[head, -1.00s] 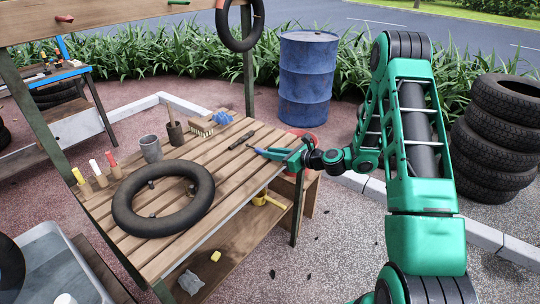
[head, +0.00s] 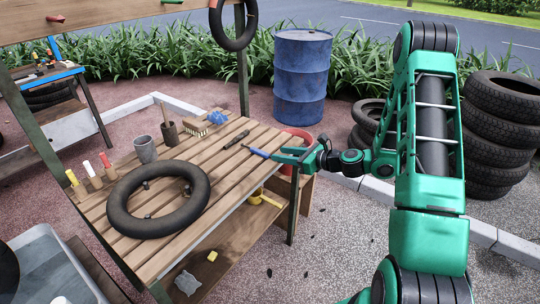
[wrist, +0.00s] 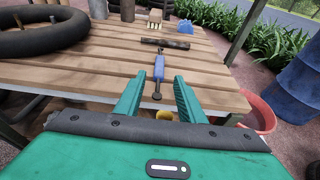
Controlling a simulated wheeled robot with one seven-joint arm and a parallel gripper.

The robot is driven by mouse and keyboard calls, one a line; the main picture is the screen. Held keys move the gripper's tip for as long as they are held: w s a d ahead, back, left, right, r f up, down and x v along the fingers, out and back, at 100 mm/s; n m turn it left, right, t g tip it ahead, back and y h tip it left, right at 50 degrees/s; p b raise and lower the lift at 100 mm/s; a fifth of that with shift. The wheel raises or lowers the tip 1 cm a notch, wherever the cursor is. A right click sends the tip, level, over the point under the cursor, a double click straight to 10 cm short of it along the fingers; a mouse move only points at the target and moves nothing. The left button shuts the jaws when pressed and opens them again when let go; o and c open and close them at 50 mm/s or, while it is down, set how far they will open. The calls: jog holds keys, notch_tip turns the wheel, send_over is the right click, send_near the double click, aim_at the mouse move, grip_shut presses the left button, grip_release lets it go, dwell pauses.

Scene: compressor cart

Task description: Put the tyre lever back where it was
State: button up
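A blue-handled tool with a thin dark shaft, seemingly the tyre lever (head: 257,153), lies on the slatted bench top (head: 207,205) near its right end. It also shows in the wrist view (wrist: 159,66), its dark end pointing back toward me. My gripper (head: 277,154) is at the bench's right edge. In the wrist view my gripper (wrist: 157,84) has its two green fingers apart, one each side of the shaft's near end, with gaps on both sides. A dark bar-like tool (head: 237,140) lies just beyond the blue handle; what it is I cannot tell.
A black inner tube (head: 120,213) lies on the bench's near half. A red bucket (head: 300,134) is beside the bench's right end.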

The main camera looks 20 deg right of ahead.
jog(key=shift+v, duration=2.25)
jog(key=shift+r, duration=0.1)
jog(key=s+d+r+n+g+h, duration=0.2)
jog(key=s+r+n+g, duration=0.2)
jog(key=s, duration=0.9)
jog(key=s+d+r+n+g+h, duration=0.3)
jog(key=s+r+n+g, duration=0.1)
jog(key=s+n, duration=0.7)
jog(key=s+d+r+n+g+h, duration=0.3)
jog(key=s+n, duration=0.4)
jog(key=s, duration=0.7)
jog(key=shift+s+d+r+g, duration=0.2)
jog(key=shift+s+r+g, duration=0.25)
jog(key=shift+r, duration=0.55)
jog(key=shift+w, duration=0.1)
